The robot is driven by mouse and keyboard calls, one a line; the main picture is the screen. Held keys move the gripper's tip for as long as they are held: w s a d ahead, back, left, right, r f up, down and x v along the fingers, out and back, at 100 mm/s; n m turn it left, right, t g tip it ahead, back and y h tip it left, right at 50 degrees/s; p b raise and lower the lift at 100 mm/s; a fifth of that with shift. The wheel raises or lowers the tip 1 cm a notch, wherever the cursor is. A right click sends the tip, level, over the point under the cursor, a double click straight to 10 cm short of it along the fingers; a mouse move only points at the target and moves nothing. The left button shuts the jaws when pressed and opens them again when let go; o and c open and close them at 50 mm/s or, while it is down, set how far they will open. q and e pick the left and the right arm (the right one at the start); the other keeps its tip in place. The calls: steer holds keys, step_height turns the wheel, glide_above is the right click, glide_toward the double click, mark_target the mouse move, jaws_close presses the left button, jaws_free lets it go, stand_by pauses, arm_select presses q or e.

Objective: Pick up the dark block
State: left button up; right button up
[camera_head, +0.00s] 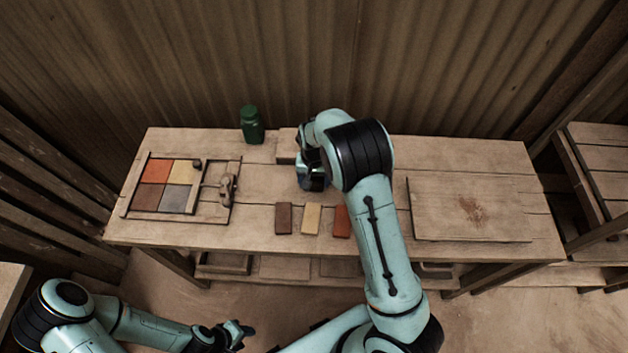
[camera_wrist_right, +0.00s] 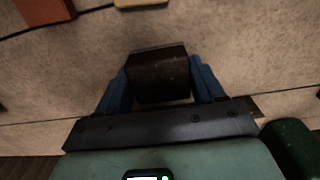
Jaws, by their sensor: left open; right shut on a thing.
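The dark block (camera_wrist_right: 157,78) sits between the blue fingers of my right gripper (camera_wrist_right: 160,88), which is shut on it. In the head view my right gripper (camera_head: 312,182) is over the middle of the table, behind the row of blocks, and mostly hides what it holds. I cannot tell whether the block is clear of the table. A brown block (camera_head: 283,219), a tan block (camera_head: 311,219) and a red block (camera_head: 342,222) lie in a row nearer the front edge. My left gripper (camera_head: 240,335) is open and empty, low in front of the table.
A wooden frame (camera_head: 128,190) with coloured tiles and a metal clamp (camera_head: 227,188) lies on the left. A green jar (camera_head: 251,126) stands at the back; it also shows in the wrist view (camera_wrist_right: 292,147). A flat board (camera_head: 440,210) covers the right part of the table.

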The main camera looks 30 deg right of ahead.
mark_target(314, 179)
arm_select(q)
steer(key=shift+w+r+p, duration=0.8)
steer(key=shift+w+r, duration=0.25)
steer(key=shift+w, duration=0.05)
arm_select(e)
step_height(314, 179, up, 20)
steer(key=o, duration=0.5)
steer(key=c, duration=0.4)
